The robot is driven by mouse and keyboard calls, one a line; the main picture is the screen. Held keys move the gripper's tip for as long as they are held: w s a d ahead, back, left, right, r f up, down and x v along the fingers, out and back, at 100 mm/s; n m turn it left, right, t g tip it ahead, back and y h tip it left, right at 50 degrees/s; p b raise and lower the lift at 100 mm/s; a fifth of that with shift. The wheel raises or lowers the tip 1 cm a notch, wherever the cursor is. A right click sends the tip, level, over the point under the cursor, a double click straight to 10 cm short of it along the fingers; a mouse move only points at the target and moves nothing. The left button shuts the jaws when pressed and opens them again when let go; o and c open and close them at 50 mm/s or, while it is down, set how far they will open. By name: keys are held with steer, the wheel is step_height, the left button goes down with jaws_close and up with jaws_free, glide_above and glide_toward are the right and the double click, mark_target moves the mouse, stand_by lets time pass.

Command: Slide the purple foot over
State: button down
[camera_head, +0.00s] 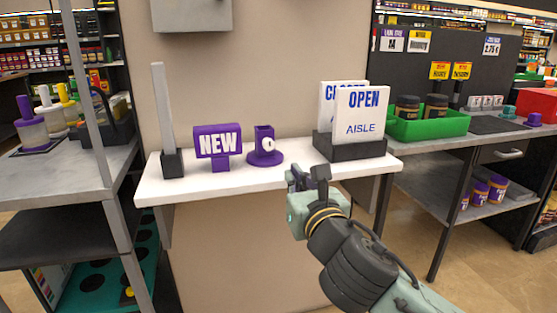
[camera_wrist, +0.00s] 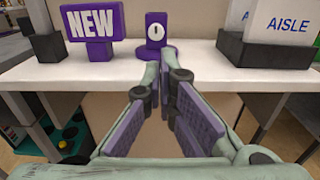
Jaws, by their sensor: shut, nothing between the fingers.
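The purple foot (camera_head: 265,148) appears to be the small purple stand with a round base and a white dial on its upright. It stands upright on the white shelf (camera_head: 225,184), right of the purple NEW sign (camera_head: 217,141). In the wrist view the purple foot (camera_wrist: 155,32) is straight beyond the fingers, near the top middle. My gripper (camera_head: 308,174) is shut and empty, in front of the shelf's front edge and to the right of the foot. In the wrist view my gripper (camera_wrist: 166,72) covers part of the base's lower edge. I see no clear contact between them.
A dark holder (camera_head: 357,150) with OPEN AISLE cards stands right of the foot. A grey upright post in a dark block (camera_head: 172,163) stands left of the NEW sign. Bare shelf lies between the foot and the card holder. A green tray (camera_head: 430,124) sits on the right counter.

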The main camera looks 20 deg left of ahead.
mark_target(272, 147)
steer(key=p+x, duration=0.4)
steer(key=x, duration=0.8)
steer(key=shift+w+a+r+p, duration=0.15)
steer(key=shift+w+a+p, duration=0.1)
steer(key=shift+p, duration=0.15)
steer(key=shift+w+a, duration=0.25)
steer(key=shift+w, duration=0.15)
steer(key=x, duration=0.8)
steer(key=shift+s, duration=0.1)
